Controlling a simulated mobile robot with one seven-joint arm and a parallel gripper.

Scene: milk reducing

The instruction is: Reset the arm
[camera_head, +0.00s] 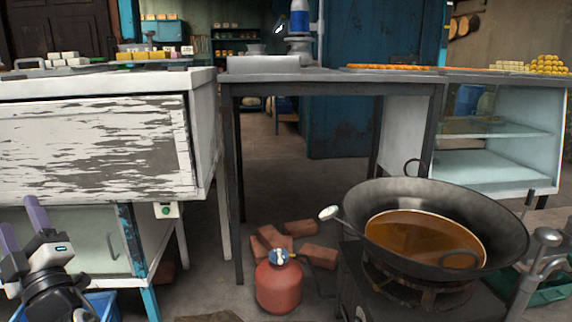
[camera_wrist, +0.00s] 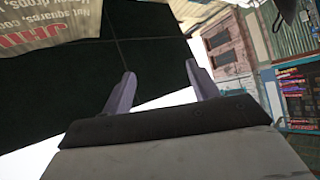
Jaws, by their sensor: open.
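My gripper (camera_head: 22,226) is at the lower left of the head view, with its purple fingers pointing up. It stands in front of the white, peeling counter. In the wrist view my gripper (camera_wrist: 161,92) has its two fingers spread apart with nothing between them. The wrist view is tilted and shows a dark canopy (camera_wrist: 150,30) and a printed sign (camera_wrist: 45,25) beyond the fingers.
A black wok (camera_head: 500,225) of brown liquid sits on a burner at the right, with a ladle handle (camera_head: 330,212) over its rim. A red gas cylinder (camera_head: 279,287) and several bricks (camera_head: 319,256) lie on the floor. A peeling counter (camera_head: 90,140) stands left.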

